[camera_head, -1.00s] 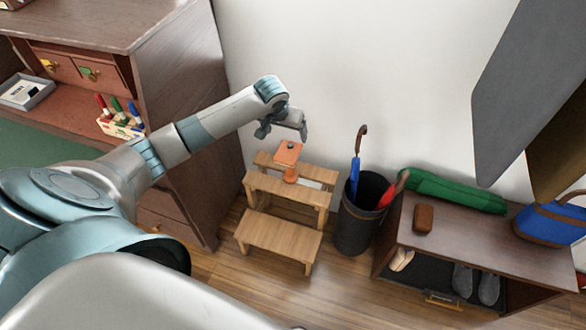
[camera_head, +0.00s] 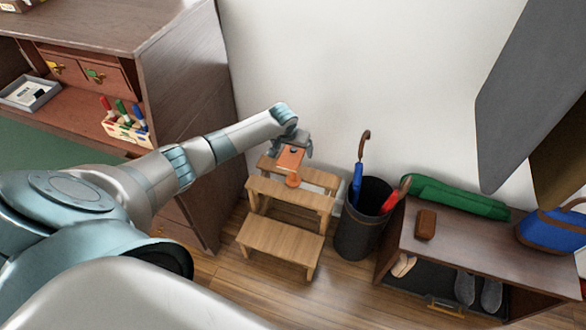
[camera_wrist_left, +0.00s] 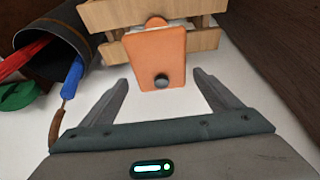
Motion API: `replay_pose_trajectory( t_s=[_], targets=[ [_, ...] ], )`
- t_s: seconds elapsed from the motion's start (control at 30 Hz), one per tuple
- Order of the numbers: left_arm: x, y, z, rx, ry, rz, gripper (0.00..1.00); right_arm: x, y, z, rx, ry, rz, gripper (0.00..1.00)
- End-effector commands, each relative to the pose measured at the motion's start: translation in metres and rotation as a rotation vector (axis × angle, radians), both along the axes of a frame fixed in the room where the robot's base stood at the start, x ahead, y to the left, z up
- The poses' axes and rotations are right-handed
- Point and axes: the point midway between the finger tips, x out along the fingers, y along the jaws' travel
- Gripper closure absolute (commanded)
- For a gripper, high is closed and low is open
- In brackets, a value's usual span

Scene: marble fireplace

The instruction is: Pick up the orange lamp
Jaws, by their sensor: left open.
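The orange lamp (camera_head: 290,160) stands on the wooden step stool (camera_head: 280,236). It has a flat-sided orange shade with a dark knob on top and a round orange base. My left gripper (camera_head: 291,150) is at the lamp's top, with its fingers pointing down around the shade. In the left wrist view the lamp (camera_wrist_left: 157,55) is ahead of the open left gripper (camera_wrist_left: 163,88), roughly centred between the fingertips. The fingers hold nothing. Whether a finger touches the shade cannot be told. My right gripper is not in view.
A dark bin (camera_head: 362,232) with umbrellas stands right of the stool. A low shoe bench (camera_head: 480,246) with a green roll (camera_head: 455,197) is further right. A tall wooden desk (camera_head: 186,110) stands close on the left. The white wall (camera_head: 340,80) is right behind.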

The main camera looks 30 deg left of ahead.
Motion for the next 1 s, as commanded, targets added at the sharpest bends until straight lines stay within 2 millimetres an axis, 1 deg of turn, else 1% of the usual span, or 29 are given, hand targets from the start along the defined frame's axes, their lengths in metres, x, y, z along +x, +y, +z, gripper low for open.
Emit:
replay_pose_trajectory(
  t_s=[0.03, 0.13, 0.5, 0.63, 0.77, 0.93, 1.0],
  targets=[
    [0.001, 0.0, -0.004, 0.0, 0.001, 0.0, 0.16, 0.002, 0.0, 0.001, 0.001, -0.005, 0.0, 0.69],
    [0.003, 0.001, -0.009, 0.0, 0.001, 0.0, 0.16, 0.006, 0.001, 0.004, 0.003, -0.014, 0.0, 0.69],
    [0.003, 0.001, -0.01, 0.0, 0.0, 0.0, 0.16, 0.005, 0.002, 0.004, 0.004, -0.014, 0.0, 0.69],
    [0.004, 0.001, -0.013, 0.0, 0.001, 0.0, 0.16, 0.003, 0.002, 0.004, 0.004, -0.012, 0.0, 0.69],
    [0.006, 0.003, -0.022, 0.0, 0.002, 0.001, 0.16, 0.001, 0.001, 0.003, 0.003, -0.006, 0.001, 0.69],
    [0.009, 0.005, -0.04, 0.002, 0.001, 0.001, 0.16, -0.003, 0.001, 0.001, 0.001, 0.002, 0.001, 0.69],
    [0.012, 0.005, -0.048, -0.001, 0.001, 0.002, 0.16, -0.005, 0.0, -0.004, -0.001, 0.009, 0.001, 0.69]
  ],
)
